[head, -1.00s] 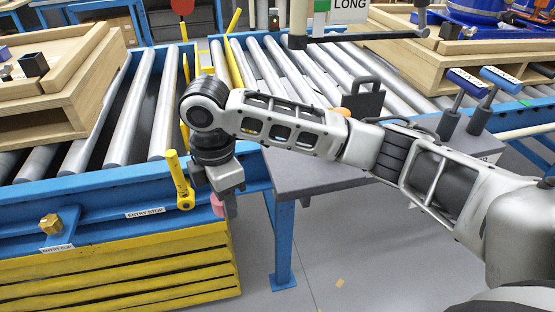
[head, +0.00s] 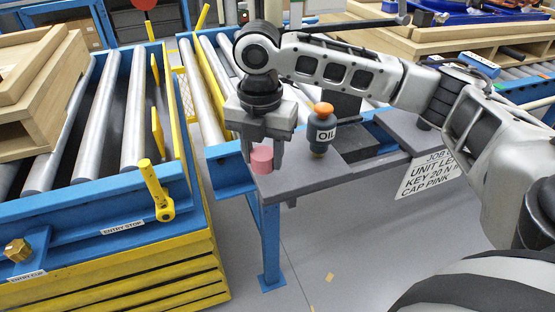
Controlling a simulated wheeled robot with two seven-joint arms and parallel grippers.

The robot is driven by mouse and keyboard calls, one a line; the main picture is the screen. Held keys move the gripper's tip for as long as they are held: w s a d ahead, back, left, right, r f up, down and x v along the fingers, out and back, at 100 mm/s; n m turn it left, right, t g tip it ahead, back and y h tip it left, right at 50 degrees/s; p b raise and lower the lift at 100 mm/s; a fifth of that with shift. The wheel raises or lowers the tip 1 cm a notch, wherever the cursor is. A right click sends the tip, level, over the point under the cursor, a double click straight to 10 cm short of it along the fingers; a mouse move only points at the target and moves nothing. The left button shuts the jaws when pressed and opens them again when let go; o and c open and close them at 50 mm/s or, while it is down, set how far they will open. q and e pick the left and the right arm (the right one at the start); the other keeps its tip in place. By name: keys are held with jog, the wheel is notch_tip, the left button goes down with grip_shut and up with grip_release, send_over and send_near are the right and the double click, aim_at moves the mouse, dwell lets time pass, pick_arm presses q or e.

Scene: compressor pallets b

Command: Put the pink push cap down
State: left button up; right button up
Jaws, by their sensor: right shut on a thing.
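The pink push cap (head: 262,158) is a short pink cylinder in the head view. My right gripper (head: 262,150) points down and is shut on it, with a finger on either side. The cap is over the left end of the grey side table (head: 300,180). I cannot tell whether its underside touches the table top. My left gripper is not in view.
A dark oil bottle with an orange top (head: 322,130) stands on the table just right of my right gripper. A job card (head: 428,175) hangs at the table's front edge. A roller conveyor with a yellow lever (head: 156,188) lies to the left.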

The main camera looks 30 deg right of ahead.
aim_at(277, 176)
jog(key=d, duration=0.2)
jog(key=shift+s+d+f, duration=0.1)
jog(key=shift+s+d, duration=0.25)
jog(key=shift+d, duration=0.05)
notch_tip(277, 176, down, 4)
jog(key=shift+r, duration=0.25)
jog(key=o, duration=1.1)
jog(key=shift+r, duration=0.1)
notch_tip(277, 176, up, 8)
jog(key=shift+f, duration=0.25)
